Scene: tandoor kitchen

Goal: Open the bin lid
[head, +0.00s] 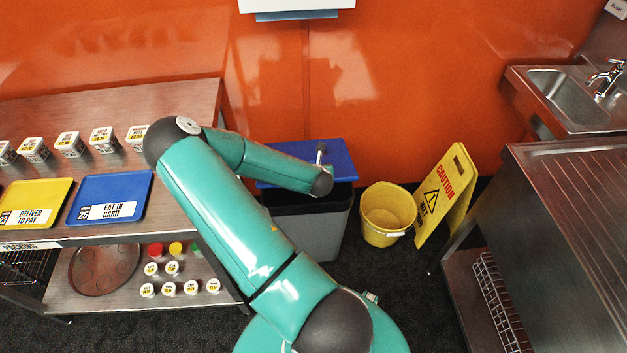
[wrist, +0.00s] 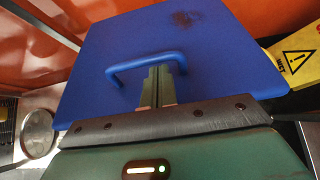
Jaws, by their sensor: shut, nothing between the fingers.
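The blue bin lid (head: 342,158) is at the top of the grey bin (head: 318,232) in the head view, partly hidden by my arm. A black band shows below its front edge; I cannot tell there whether the lid is raised. In the wrist view the lid (wrist: 225,75) fills the middle, with a dark smudge near its far edge. Its blue loop handle (wrist: 122,70) stands on it. My gripper (wrist: 161,69) is shut and empty, its fingertips at the handle's bar. I cannot tell whether they touch it or reach under it.
A yellow bucket (head: 388,214) and a yellow caution sign (head: 446,196) stand right of the bin. A steel shelf table (head: 190,100) with trays and tubs is at left. A steel counter (head: 570,190) and sink are at right. Dark floor is open before the sign.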

